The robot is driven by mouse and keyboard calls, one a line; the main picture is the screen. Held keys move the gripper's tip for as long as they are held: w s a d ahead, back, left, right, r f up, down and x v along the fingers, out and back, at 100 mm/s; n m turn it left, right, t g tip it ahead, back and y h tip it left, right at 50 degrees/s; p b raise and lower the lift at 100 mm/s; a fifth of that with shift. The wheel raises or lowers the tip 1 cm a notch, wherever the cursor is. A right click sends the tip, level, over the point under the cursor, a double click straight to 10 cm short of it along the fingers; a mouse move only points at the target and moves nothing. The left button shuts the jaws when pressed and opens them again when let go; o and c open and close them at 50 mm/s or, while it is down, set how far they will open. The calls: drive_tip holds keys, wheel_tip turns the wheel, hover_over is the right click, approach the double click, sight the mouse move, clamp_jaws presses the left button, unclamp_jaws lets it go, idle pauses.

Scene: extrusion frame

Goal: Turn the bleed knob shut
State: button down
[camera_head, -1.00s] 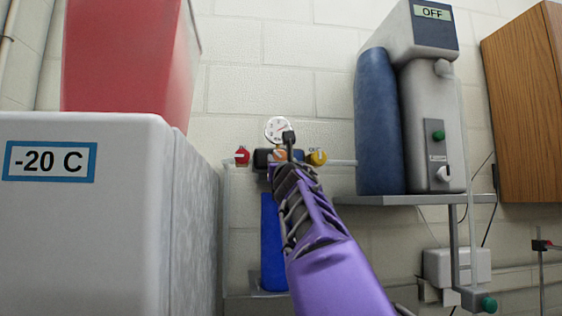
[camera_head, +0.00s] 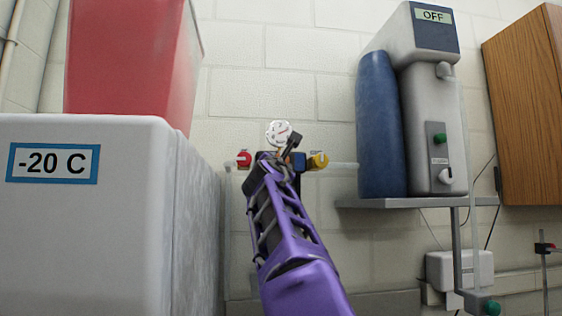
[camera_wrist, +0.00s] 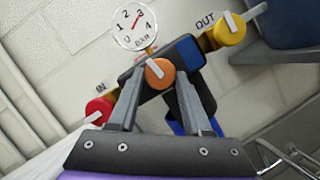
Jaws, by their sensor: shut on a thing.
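The orange round knob (camera_wrist: 160,73) sits in the middle of the dark manifold block (camera_wrist: 188,50), below the pressure gauge (camera_wrist: 134,26). A pale bar on it lies slanted in the wrist view. My gripper (camera_wrist: 160,70) is shut on this knob, one finger on each side. In the head view my gripper (camera_head: 281,151) is at the manifold and hides most of the knob. The gauge also shows in the head view (camera_head: 278,133); its red needle points up and right, seemingly near 3.
A red IN knob (camera_head: 244,159) is to the left and a yellow OUT knob (camera_head: 318,160) to the right, both close to my gripper. A blue cylinder (camera_head: 381,125) stands on the right shelf. The -20 C freezer (camera_head: 85,235) fills the left.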

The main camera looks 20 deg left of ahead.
drive_tip(key=shift+r+m+h, duration=0.1)
drive_tip(key=shift+m+h, duration=0.3)
drive_tip(key=shift+m, duration=0.8)
drive_tip(key=shift+c, duration=1.8)
unclamp_jaws()
drive_tip(key=shift+a, duration=0.1)
